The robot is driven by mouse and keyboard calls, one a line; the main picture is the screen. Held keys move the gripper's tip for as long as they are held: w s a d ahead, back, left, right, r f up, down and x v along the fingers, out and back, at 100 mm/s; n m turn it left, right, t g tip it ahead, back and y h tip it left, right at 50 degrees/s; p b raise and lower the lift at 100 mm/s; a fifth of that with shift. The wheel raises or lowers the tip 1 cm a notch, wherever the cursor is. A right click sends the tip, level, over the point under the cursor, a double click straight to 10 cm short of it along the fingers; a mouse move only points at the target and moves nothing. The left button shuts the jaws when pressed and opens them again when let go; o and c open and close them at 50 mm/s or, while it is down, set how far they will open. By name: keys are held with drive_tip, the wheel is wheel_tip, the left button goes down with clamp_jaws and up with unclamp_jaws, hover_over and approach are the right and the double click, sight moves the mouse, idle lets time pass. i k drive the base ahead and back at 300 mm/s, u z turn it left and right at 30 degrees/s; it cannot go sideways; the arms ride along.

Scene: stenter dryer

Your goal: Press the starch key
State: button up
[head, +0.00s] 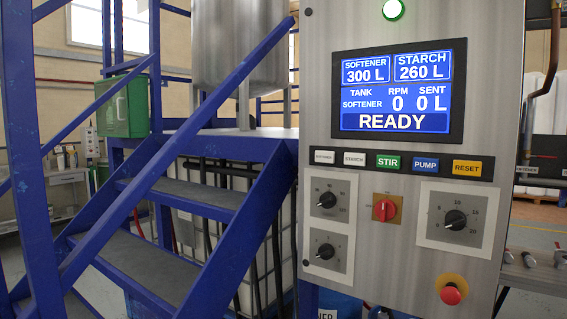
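The starch key (354,159) is a small white key with dark lettering, second from the left in the black key row under the screen. The softener key (322,157), also white, is to its left, and the green STIR key (388,162) is to its right. The blue screen (398,90) shows softener 300 L, starch 260 L, tank softener, RPM 0, sent 0 L and READY. My gripper is not in view.
The steel control panel (400,25) also carries PUMP (425,165) and RESET (467,167) keys, several black dials, a red rotary switch (384,209) and a red emergency stop (450,295). Blue stairs (175,190) with a rail stand to its left.

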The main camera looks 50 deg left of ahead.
sight(353, 158)
drive_tip(key=u, duration=0.35)
drive_tip(key=k, duration=0.9)
drive_tip(key=u, duration=0.7)
drive_tip(key=i, duration=0.95)
drive_tip(key=u, duration=0.5)
